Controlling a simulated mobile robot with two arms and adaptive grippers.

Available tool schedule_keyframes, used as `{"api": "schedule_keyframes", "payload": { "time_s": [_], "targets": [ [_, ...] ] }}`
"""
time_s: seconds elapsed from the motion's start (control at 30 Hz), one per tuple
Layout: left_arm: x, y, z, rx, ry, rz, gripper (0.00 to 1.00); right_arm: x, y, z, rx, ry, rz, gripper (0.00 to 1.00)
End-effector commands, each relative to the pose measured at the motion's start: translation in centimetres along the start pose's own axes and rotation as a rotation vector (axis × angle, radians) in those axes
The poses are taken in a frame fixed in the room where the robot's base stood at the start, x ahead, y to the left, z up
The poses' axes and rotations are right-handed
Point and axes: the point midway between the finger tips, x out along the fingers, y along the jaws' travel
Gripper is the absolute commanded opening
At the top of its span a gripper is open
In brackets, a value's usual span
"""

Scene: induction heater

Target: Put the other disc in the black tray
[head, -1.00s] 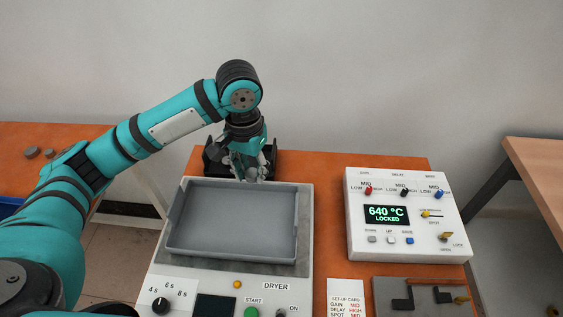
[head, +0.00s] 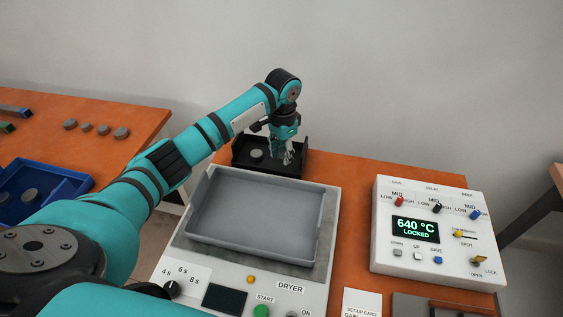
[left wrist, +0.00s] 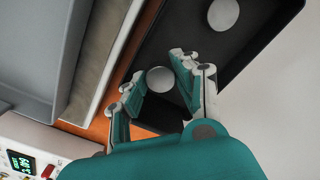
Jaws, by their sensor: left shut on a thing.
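The black tray (head: 297,172) stands behind the dryer. One grey disc (head: 256,154) lies in its left part; the left wrist view shows this disc too (left wrist: 223,14). My left gripper (head: 285,157) points down over the right part of the tray. In the left wrist view its fingers (left wrist: 158,82) are shut on a second grey disc (left wrist: 160,79). I cannot tell whether this held disc touches the tray floor. My right gripper is not in view.
The dryer's grey tray (head: 255,218) is empty in front of the black tray. The white control unit (head: 440,225) stands at right, reading 640 °C LOCKED. On the left table are several grey discs (head: 103,130) and a blue bin (head: 75,183) with a disc inside.

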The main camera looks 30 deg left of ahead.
Motion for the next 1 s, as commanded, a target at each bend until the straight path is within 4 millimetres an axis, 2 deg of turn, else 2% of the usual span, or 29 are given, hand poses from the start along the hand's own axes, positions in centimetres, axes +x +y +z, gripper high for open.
{"api": "schedule_keyframes", "payload": {
  "time_s": [0.1, 0.23, 0.67, 0.7, 0.77, 1.0],
  "targets": [
    [2.2, 0.1, 0.1, 0.000, -0.004, 0.001, 0.00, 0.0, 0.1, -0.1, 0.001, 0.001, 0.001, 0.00],
    [3.8, 0.0, 0.1, 0.000, -0.002, 0.000, 0.00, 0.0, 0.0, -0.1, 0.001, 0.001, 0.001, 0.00],
    [4.5, 0.1, 0.0, 0.000, 0.000, 0.001, 0.00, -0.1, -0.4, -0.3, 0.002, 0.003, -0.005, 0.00],
    [4.6, 0.1, 0.0, 0.000, 0.000, 0.001, 0.32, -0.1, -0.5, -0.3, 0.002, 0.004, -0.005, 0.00],
    [4.6, 0.1, 0.1, 0.000, -0.001, 0.001, 0.40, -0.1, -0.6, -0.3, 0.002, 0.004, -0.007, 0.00],
    [4.5, 0.1, 0.1, 0.000, -0.001, 0.000, 0.40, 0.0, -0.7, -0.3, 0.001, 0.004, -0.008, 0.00]
  ]
}}
